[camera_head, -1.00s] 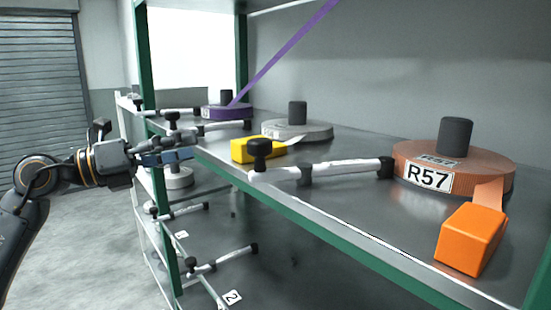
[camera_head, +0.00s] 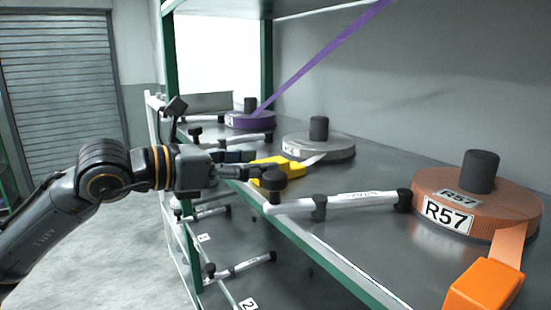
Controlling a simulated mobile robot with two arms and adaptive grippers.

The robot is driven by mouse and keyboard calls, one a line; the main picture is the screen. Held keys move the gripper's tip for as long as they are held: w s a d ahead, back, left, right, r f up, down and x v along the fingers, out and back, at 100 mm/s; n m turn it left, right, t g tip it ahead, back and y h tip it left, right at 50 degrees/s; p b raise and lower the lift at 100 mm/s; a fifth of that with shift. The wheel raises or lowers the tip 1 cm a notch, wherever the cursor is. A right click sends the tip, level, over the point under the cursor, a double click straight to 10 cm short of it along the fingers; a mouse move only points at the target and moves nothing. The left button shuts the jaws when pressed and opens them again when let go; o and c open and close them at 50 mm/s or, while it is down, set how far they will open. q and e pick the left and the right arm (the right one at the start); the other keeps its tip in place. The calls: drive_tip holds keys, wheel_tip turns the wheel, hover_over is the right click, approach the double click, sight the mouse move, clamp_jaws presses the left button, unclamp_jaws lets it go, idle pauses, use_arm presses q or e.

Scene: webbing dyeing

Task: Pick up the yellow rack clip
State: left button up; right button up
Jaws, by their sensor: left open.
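The yellow rack clip (camera_head: 290,170) lies on the metal shelf near its front edge, at the end of a light webbing strip from the grey roll (camera_head: 322,148). My left gripper (camera_head: 262,164) comes in from the left with its fingers at the clip's left end. It is open. The fingers partly cover the clip, and I cannot tell whether they touch it. My right gripper does not show.
A white bar with black knobs (camera_head: 345,202) runs along the shelf just in front of the clip. An orange roll labelled R57 (camera_head: 500,212) and an orange clip (camera_head: 484,287) are at the right. A purple roll (camera_head: 250,120) stands behind. A green post (camera_head: 169,60) rises at the left.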

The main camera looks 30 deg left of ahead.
sight(279, 159)
use_arm(q)
drive_tip(key=shift+w+r, duration=0.1)
drive_tip(key=shift+w, duration=0.05)
drive_tip(key=p+x, duration=0.4)
drive_tip(key=shift+w+d+r+p, duration=0.1)
drive_tip(key=shift+w+d+p, duration=0.1)
drive_tip(key=shift+d+p, duration=0.15)
drive_tip(key=shift+w+f, duration=0.2)
drive_tip(key=shift+w, duration=0.05)
drive_tip(key=shift+s, duration=0.1)
drive_tip(key=shift+c, duration=0.3)
drive_tip(key=c, duration=1.2)
